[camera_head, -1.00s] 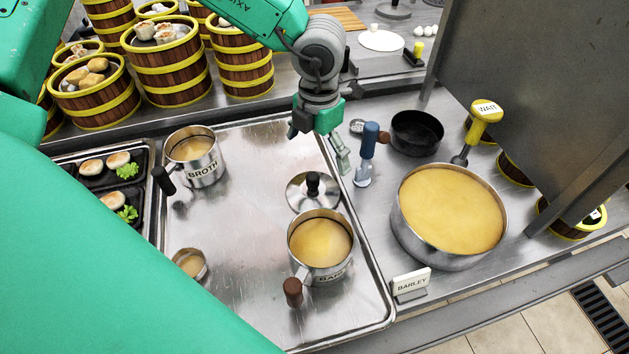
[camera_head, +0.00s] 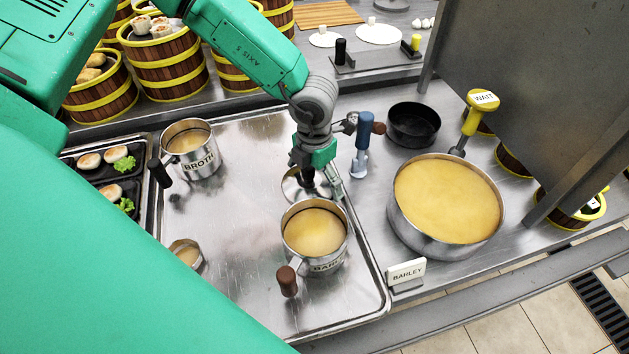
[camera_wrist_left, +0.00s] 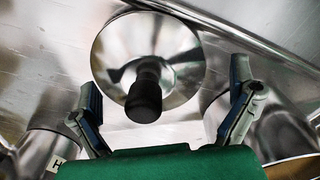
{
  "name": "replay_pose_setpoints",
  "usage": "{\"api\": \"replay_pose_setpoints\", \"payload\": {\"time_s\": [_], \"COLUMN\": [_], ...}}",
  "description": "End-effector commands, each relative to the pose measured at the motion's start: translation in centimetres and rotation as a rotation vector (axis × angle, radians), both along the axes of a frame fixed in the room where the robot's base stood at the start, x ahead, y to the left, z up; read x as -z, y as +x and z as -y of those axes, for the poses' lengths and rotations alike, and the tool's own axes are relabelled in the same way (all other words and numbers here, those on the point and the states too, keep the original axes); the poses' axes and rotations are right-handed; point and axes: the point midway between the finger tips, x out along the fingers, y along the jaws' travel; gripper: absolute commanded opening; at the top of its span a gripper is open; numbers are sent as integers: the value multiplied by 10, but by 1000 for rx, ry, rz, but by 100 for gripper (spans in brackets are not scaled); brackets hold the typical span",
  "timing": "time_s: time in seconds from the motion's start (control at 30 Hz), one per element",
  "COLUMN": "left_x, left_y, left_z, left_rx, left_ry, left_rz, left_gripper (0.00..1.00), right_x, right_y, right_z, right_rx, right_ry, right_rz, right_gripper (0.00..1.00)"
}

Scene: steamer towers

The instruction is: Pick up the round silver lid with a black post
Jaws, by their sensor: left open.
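The round silver lid (camera_head: 291,186) lies on the metal tray behind the barley pot, partly hidden by my left gripper in the head view. In the left wrist view the lid (camera_wrist_left: 118,47) shows whole, with its black post (camera_wrist_left: 144,98) standing up from the middle. My left gripper (camera_head: 320,180) is open above the lid. In the left wrist view its two fingers (camera_wrist_left: 168,110) stand apart on either side of the post, with gaps on both sides. My right gripper is not in view.
A pot labelled barley (camera_head: 314,235) stands close in front of the lid. A broth pot (camera_head: 198,161) is at the tray's back left, a small cup (camera_head: 187,254) at front left. Right of the tray are a blue-handled tool (camera_head: 364,140) and a large pot (camera_head: 395,215). The tray's middle (camera_head: 235,220) is clear.

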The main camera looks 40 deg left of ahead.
Motion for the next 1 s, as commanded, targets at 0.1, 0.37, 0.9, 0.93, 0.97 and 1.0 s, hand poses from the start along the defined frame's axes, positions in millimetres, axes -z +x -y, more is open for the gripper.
{"api": "replay_pose_setpoints", "payload": {"time_s": [0.1, 0.37, 0.9, 0.93, 0.97, 1.0], "left_x": [1, 3, 7, 6, 6, 4], "left_y": [0, -1, -2, -2, -2, -2], "left_z": [-4, -4, -2, -2, -2, -2], "left_rx": [-4, -5, -2, -2, -2, -2], "left_ry": [-4, 1, -1, -1, -1, -1], "left_rz": [-1, -6, -14, -14, -14, -13], "left_gripper": [86, 16, 13, 12, 12, 12], "right_x": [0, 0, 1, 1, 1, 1], "right_y": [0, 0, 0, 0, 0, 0], "right_z": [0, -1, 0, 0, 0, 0], "right_rx": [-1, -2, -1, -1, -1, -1], "right_ry": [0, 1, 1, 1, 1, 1], "right_rz": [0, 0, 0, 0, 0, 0], "right_gripper": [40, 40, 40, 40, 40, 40]}}
